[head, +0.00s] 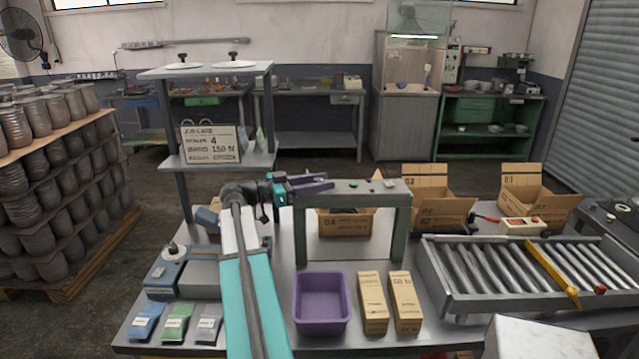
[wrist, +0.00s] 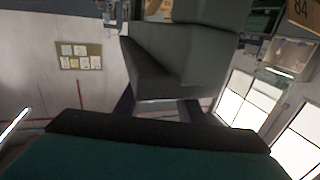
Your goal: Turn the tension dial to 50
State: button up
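I cannot make out a dial marked for tension. A blue device (head: 168,268) at the left has a round knob on top. My gripper (head: 322,181), with purple fingers, is at the left end of the gantry beam; whether it touches cannot be told. In the wrist view the grey-green block (wrist: 180,60) fills the middle, in front of the dark fingers. The finger gap is mostly hidden and no scale is readable.
A purple bin (head: 322,325), two slim cartons (head: 388,300) and several coloured packets (head: 177,322) lie along the front of the bench. A roller conveyor (head: 480,300) takes the right side. Open boxes (head: 440,205) stand behind. A job card (head: 210,144) stands on the shelf.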

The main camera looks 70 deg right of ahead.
jog(key=c, duration=0.7)
jog(key=shift+a, duration=0.2)
jog(key=shift+c, duration=0.2)
jog(key=shift+d+f, duration=0.1)
jog(key=shift+d, duration=0.05)
